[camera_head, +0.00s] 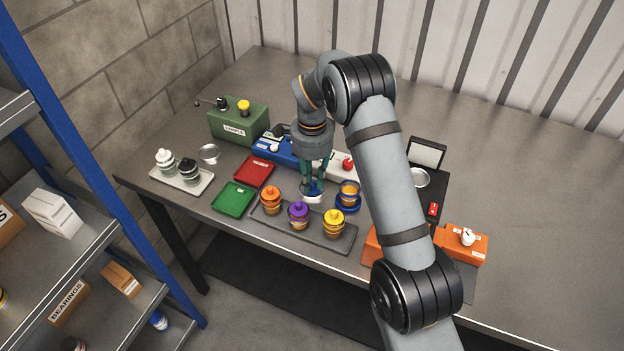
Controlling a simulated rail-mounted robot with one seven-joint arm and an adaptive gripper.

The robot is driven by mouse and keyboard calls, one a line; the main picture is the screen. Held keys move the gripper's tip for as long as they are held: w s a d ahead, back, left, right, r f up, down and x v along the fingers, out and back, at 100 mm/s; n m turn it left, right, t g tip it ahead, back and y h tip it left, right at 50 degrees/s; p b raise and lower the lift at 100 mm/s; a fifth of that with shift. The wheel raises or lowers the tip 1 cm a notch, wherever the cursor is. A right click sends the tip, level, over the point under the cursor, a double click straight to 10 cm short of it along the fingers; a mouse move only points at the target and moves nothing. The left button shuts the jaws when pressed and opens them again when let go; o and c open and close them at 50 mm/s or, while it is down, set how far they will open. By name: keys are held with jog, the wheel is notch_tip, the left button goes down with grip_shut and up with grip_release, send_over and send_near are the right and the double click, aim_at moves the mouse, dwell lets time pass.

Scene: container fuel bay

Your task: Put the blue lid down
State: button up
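My gripper (313,186) points straight down over the middle of the table. Its fingers are closed around the blue lid (314,188), which is small and partly hidden by them. A small white patch (314,199) shows right below the lid; I cannot tell whether the lid touches it. Just right of the gripper stands an open jar (349,189) with a blue band and orange-brown contents, on a blue base (347,207).
A dark tray (321,240) in front holds orange (271,198), purple (298,212) and yellow (334,221) lidded jars. Red (254,172) and green (234,199) trays lie left. A blue device (279,151) and white box (343,164) stand behind. Orange boxes (462,244) are right.

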aim_at(312, 183)
jog(key=shift+o, duration=0.9)
jog(key=shift+r, duration=0.1)
jog(key=shift+r, duration=0.2)
notch_tip(312, 183, up, 12)
jog(key=shift+b, duration=0.4)
jog(key=shift+f, duration=0.2)
notch_tip(312, 183, down, 11)
jog(key=shift+f+p, duration=0.1)
jog(key=shift+p, duration=0.55)
jog(key=shift+f, duration=0.3)
jog(key=shift+r+b, duration=0.55)
jog(key=shift+r, duration=1.25)
